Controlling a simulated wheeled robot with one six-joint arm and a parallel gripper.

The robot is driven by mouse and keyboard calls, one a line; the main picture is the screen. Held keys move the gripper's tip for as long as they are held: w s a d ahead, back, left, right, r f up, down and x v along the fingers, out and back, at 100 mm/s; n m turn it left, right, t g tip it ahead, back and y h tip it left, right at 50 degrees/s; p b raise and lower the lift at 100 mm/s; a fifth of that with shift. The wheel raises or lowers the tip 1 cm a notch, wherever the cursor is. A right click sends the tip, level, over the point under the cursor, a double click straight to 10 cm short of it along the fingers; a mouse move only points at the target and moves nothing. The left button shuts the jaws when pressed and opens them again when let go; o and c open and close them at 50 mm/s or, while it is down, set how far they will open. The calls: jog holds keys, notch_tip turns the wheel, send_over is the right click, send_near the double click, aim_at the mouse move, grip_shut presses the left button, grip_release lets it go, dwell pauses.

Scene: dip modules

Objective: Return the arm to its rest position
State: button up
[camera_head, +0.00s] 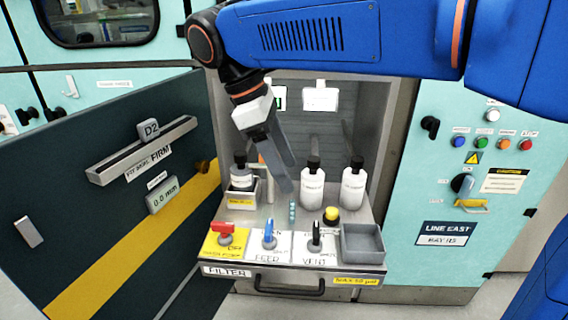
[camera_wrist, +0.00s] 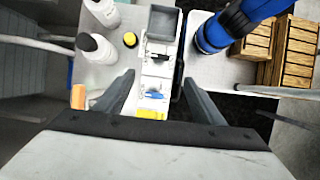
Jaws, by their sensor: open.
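My gripper (camera_head: 284,180) hangs from my blue arm over the grey pull-out shelf (camera_head: 262,216), with its fingers pointing down. In the head view the fingers overlap and look like one. In the wrist view my gripper (camera_wrist: 158,84) has its two dark fingers well apart, with nothing held between them. Below and beyond the fingers are the red handle (camera_head: 221,228), the blue handle (camera_head: 269,234) and the black handle (camera_head: 316,232). The fingertips appear above and behind this row of handles. How high they are above the shelf is hard to tell.
Two white bottles (camera_head: 312,187) (camera_head: 352,187) stand right of my gripper, and another bottle (camera_head: 239,172) stands left. A yellow knob (camera_head: 331,214) and grey bin (camera_head: 362,243) are at the right. A dark open door (camera_head: 120,200) flanks the left; a teal panel (camera_head: 450,180) flanks the right.

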dwell(0.3)
jog(key=d+f+m+y, duration=0.2)
jog(key=d+m, duration=0.2)
jog(key=d, duration=0.7)
jog(key=s+d+f+m+t+y, duration=0.1)
jog(key=s+d+f+m, duration=0.2)
jog(key=d, duration=0.4)
jog(key=s+d+f+m+t, duration=0.2)
jog(key=s+d+f+m, duration=0.2)
jog(key=d+f+m, duration=0.2)
jog(key=s+d+f+m+t+y, duration=0.1)
jog(key=s+d+f+m, duration=0.2)
jog(key=d+f, duration=0.3)
jog(key=shift+s+d+f+m+t+y, duration=0.2)
jog(key=shift+s+d+m+t+y, duration=0.15)
jog(key=shift+d+m, duration=0.55)
jog(key=shift+a, duration=0.1)
